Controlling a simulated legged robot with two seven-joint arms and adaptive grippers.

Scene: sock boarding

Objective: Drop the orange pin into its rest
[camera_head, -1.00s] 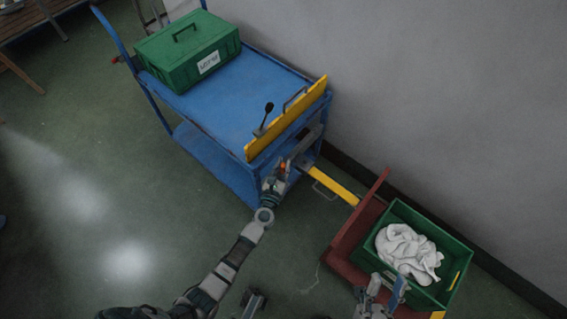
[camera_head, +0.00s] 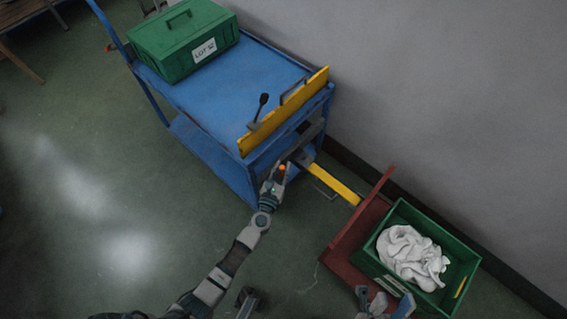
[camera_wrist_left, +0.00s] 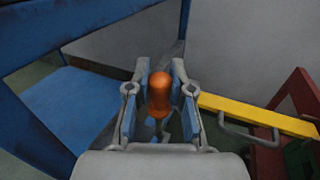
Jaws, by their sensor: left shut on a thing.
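The orange pin (camera_wrist_left: 159,92) is between the fingers of my left gripper (camera_wrist_left: 160,95) in the left wrist view, with its rounded orange end up. In the head view the pin is a small orange spot (camera_head: 282,168) at the tip of my left gripper (camera_head: 279,172), near the blue cart's lower front corner and the end of a yellow bar (camera_head: 334,185). My left gripper is shut on the pin. The pin's lower part and its rest are hidden. My right gripper (camera_head: 384,302) is at the bottom edge beside the green crate; its fingers are too unclear to judge.
The blue cart (camera_head: 235,88) carries a green case (camera_head: 183,42), a yellow board (camera_head: 285,110) and a black-knobbed lever (camera_head: 260,107). The yellow bar reaches a red cart (camera_head: 352,232) bearing a green crate (camera_head: 458,247) with white cloth (camera_head: 411,256). Open floor lies left.

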